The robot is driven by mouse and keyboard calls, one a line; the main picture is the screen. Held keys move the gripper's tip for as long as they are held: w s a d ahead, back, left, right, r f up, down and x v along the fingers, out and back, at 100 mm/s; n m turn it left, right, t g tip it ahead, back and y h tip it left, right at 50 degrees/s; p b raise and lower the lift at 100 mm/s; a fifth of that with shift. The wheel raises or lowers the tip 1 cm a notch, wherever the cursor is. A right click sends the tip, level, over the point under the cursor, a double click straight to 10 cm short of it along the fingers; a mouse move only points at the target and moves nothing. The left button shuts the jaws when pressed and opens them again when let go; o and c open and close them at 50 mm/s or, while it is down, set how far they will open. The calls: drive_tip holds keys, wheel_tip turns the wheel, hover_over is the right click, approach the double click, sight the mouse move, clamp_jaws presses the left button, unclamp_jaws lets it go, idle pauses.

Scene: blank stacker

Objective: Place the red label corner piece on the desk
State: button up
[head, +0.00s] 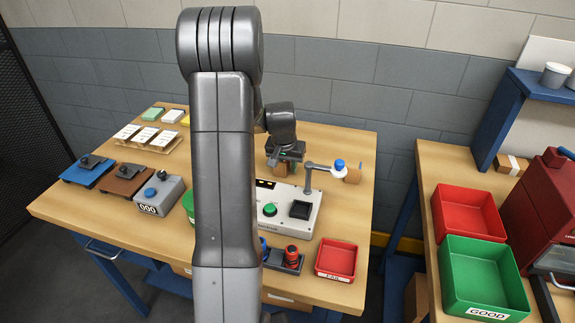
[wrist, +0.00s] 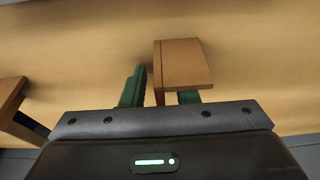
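My gripper (wrist: 158,88) has two green fingers that stand apart in the wrist view. A brown wooden corner piece (wrist: 184,62) with a red strip on its left side is at the fingers. A thin gap shows between this piece and the left finger. The piece covers the tip of the right finger, so contact there is hidden. In the head view my gripper (head: 290,163) is low over the back of the wooden desk (head: 335,140), and the brown piece (head: 279,170) shows beside its green fingers. My arm hides part of the desk.
A second brown piece (head: 353,174) stands right of a post with a blue knob (head: 340,164). A control box (head: 297,213) with a green button is in front. A red tray (head: 336,259) sits at the front right. The desk's back right is clear.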

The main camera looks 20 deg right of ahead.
drive_tip(key=shift+r, duration=0.5)
drive_tip(key=v, duration=1.1)
drive_tip(key=shift+r, duration=0.15)
